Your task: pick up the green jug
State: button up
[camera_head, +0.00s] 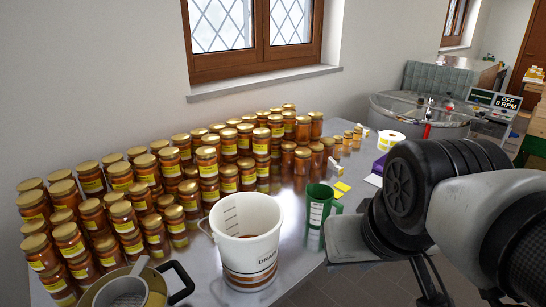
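The green jug (317,205) stands upright on the metal table, right of a white bucket. It has pale markings on its side and a handle on its right. My arm comes in from the right edge and its dark and grey links lie just right of the jug. A flat grey part of my arm's end (347,240) is close to the jug's right side; I cannot tell whether they touch. My gripper's fingers cannot be made out, and I cannot tell whether they hold anything.
The white bucket (245,236) stands close left of the jug. Many honey jars (207,176) crowd the table's left and back. A pan with a grey cup (122,292) is at the front left. Yellow notes (342,187) lie behind the jug. A steel drum (420,110) stands at the back right.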

aim_at(324, 209)
jog(key=i+l+u, duration=0.15)
jog(key=u, duration=0.2)
jog(key=i+l+u, duration=0.1)
jog(key=l+u, duration=0.2)
jog(key=i+l+u, duration=0.1)
jog(key=l+u, duration=0.25)
jog(key=i+l+u, duration=0.1)
jog(key=l, duration=0.5)
jog(key=i+l+u, duration=0.1)
jog(key=l, duration=0.55)
jog(key=i+l+u, duration=0.1)
jog(key=l, duration=0.5)
